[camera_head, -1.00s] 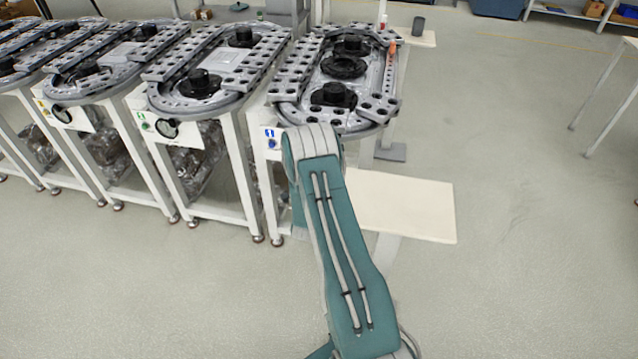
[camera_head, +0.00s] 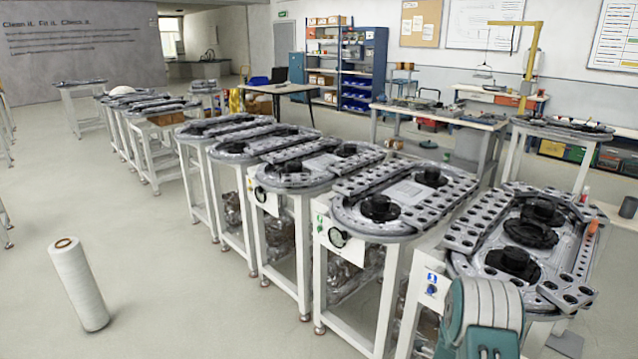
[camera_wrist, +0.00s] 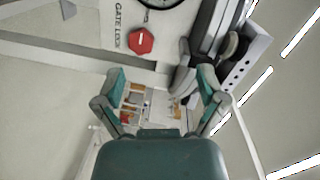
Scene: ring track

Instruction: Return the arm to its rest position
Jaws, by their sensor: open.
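My teal and grey arm (camera_head: 485,320) shows at the bottom right of the head view, in front of the nearest ring-track table. Only a short part of it is in view there, and my gripper is out of that picture. In the wrist view my gripper (camera_wrist: 161,84) has its two teal-padded fingers spread wide apart. Nothing is held between them. Past the fingers are a white panel with a red octagon (camera_wrist: 141,40) marked GATE LOCK and part of a grey track.
The nearest ring track (camera_head: 468,240) stands close beside my arm on white legs. More track tables run back in a row to the left. A white roll (camera_head: 78,285) stands on the open floor at the left. Workbenches and a blue shelf (camera_head: 365,75) are at the back.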

